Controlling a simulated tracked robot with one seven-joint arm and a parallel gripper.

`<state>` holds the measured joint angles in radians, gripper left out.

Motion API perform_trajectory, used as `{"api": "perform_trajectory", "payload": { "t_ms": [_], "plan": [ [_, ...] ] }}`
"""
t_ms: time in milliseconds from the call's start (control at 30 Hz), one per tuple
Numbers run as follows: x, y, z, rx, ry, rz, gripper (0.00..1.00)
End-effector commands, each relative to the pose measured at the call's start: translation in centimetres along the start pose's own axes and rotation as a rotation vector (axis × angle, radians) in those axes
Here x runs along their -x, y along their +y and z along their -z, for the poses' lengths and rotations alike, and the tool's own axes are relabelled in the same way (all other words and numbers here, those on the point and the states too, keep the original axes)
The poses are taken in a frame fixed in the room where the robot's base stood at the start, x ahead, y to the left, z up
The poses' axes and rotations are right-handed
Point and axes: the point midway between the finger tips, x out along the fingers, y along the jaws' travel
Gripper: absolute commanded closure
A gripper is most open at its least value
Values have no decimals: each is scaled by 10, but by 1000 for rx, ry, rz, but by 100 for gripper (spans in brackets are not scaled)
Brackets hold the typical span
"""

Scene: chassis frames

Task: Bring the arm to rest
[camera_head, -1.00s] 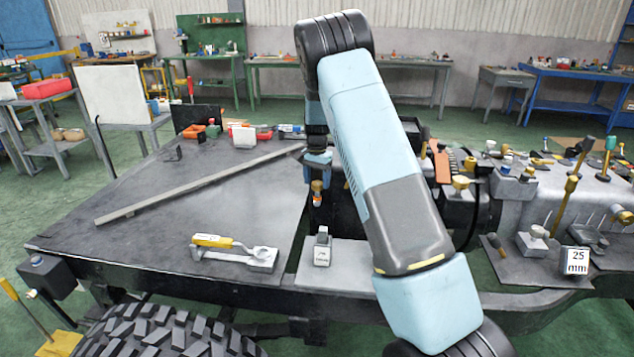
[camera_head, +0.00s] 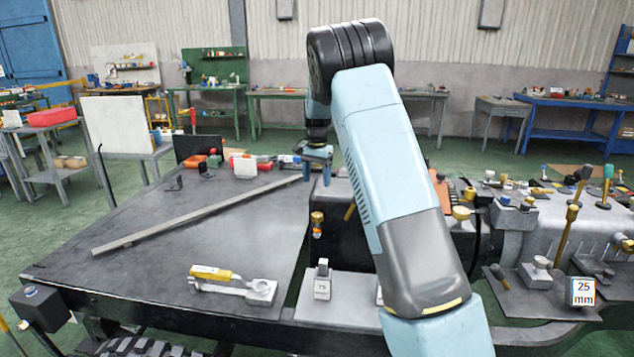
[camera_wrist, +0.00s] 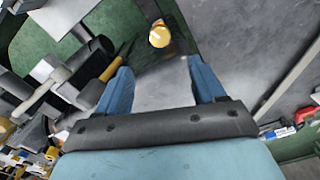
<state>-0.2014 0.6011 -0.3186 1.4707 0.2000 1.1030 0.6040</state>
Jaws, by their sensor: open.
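The same brass-topped post (camera_head: 317,217) stands below the gripper in the head view. My arm rises from the bottom right and hides part of the bench middle.
A long metal bar (camera_head: 195,215) lies across the plate. A yellow-handled tool (camera_head: 212,273) rests at the front, with a small block (camera_head: 322,280) to its right. Several upright tools and a "25 mm" block (camera_head: 580,291) crowd the right side. The left plate is mostly bare.

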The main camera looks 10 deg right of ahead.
Motion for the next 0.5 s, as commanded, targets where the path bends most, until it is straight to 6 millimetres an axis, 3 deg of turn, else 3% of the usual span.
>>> {"api": "perform_trajectory", "payload": {
  "t_ms": [267, 500],
  "plan": [
    [3, 2, -1, 3, 1, 4, 31],
    [40, 25, -19, 43, 13, 43, 31]
  ]
}}
